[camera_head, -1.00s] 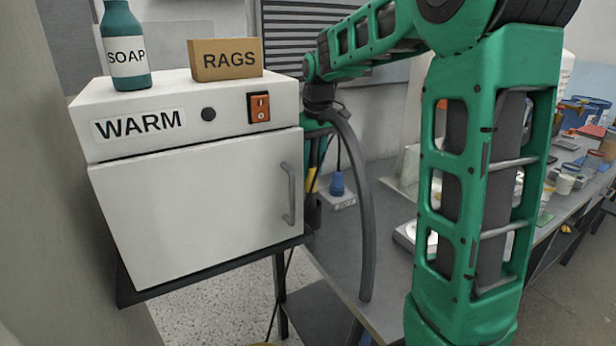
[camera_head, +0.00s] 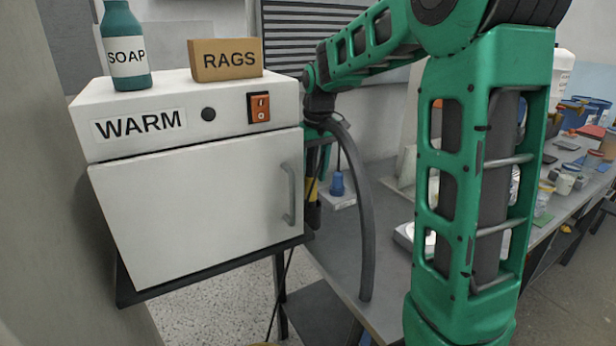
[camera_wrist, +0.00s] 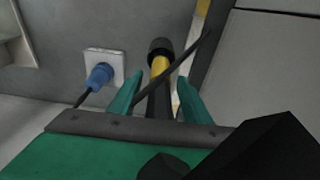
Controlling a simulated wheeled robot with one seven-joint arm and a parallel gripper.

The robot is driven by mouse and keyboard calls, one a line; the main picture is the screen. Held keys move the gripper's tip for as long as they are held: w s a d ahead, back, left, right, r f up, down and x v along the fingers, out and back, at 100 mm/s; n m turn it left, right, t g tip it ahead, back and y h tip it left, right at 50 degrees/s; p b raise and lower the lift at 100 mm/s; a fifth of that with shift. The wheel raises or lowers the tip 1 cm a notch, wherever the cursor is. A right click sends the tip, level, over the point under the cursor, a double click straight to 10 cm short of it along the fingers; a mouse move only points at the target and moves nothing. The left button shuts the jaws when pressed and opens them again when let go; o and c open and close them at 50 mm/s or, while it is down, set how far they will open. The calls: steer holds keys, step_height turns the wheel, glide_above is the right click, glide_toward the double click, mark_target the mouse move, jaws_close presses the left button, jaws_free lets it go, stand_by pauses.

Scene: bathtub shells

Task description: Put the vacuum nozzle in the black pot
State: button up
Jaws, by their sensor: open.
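A yellow-and-black rod-like thing, which looks like the vacuum nozzle (camera_wrist: 158,66), shows in the wrist view with a dark round end. In the head view it is a small yellow and black piece (camera_head: 312,188) just right of the white WARM cabinet, partly hidden by my arm. My gripper (camera_wrist: 160,78) is open, with its two green fingers on either side of the rod in the wrist view. I cannot tell whether they touch it. I cannot make out the black pot in either view.
The WARM cabinet (camera_head: 200,215), with a soap bottle (camera_head: 125,50) and a RAGS box (camera_head: 226,60) on top, stands close left of my gripper. A thin dark cable (camera_wrist: 187,59) crosses near the fingers. A cluttered bench lies right.

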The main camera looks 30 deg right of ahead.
step_height(320, 180, up, 12)
steer(key=s, duration=0.2)
steer(key=s+f+m, duration=0.2)
steer(key=s+f, duration=0.4)
steer(key=s, duration=0.4)
steer(key=s+d+f+m+g, duration=0.1)
steer(key=s+f+m, duration=0.1)
steer(key=s+f, duration=0.4)
steer(key=s+d+f+m, duration=0.1)
steer(key=s+f, duration=0.4)
steer(key=s, duration=1.1)
steer(key=shift+f+m+g, duration=0.3)
steer(key=shift+f+m, duration=0.1)
steer(key=shift+m, duration=0.3)
steer(key=shift+w, duration=0.2)
steer(key=shift+w+f, duration=0.2)
steer(key=shift+w, duration=0.3)
